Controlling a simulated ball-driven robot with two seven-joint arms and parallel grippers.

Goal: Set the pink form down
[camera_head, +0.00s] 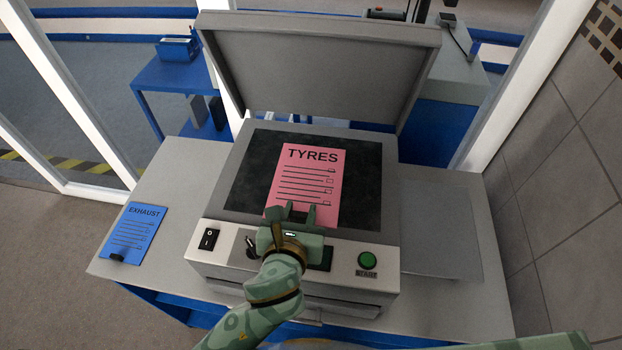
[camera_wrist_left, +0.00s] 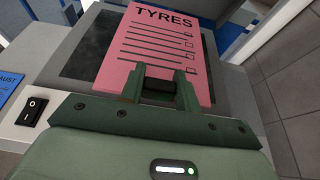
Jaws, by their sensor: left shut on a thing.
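The pink form (camera_head: 308,180), headed "TYRES", is over the dark glass (camera_head: 253,172) of a grey copier whose lid (camera_head: 320,70) stands open. My left gripper (camera_head: 290,212) is shut on the form's near edge. The left wrist view shows the form (camera_wrist_left: 158,50) running away from the two fingers (camera_wrist_left: 159,88), printed side up. I cannot tell whether the form touches the glass or is just above it. My right gripper is not in view.
A blue form (camera_head: 135,232) headed "EXHAUST" lies on the grey table at the left. The copier's front has a black switch (camera_head: 208,239) and a green button (camera_head: 368,261). A grey tray (camera_head: 440,230) is to its right. The upright lid stands behind the glass.

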